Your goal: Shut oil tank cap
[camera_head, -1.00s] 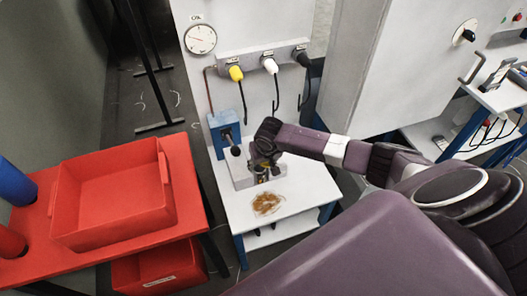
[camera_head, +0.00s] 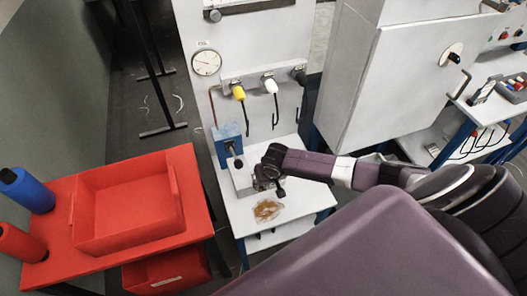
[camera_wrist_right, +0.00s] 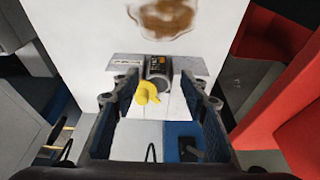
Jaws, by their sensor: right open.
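A low grey block (camera_head: 242,182), which looks like the oil tank, sits on the white table beside the blue box. It also shows in the right wrist view (camera_wrist_right: 192,66), with a dark labelled cylinder (camera_wrist_right: 158,66) at its middle. A curved yellow piece (camera_wrist_right: 147,93) shows just below the cylinder there; I cannot tell whether it is the cap or joined to the tank. My right gripper (camera_head: 268,183) is over the tank's right part and hides some of it. In the wrist view its open fingers (camera_wrist_right: 158,105) stand either side of the yellow piece, apart from it. My left gripper is out of view.
A brown stain (camera_head: 267,209) lies on the white table (camera_head: 297,201). A blue box (camera_head: 226,139) with a dark lever stands behind the tank. Yellow (camera_head: 238,92) and white (camera_head: 271,86) fittings hang on the wall. A red tray (camera_head: 128,240) stands left.

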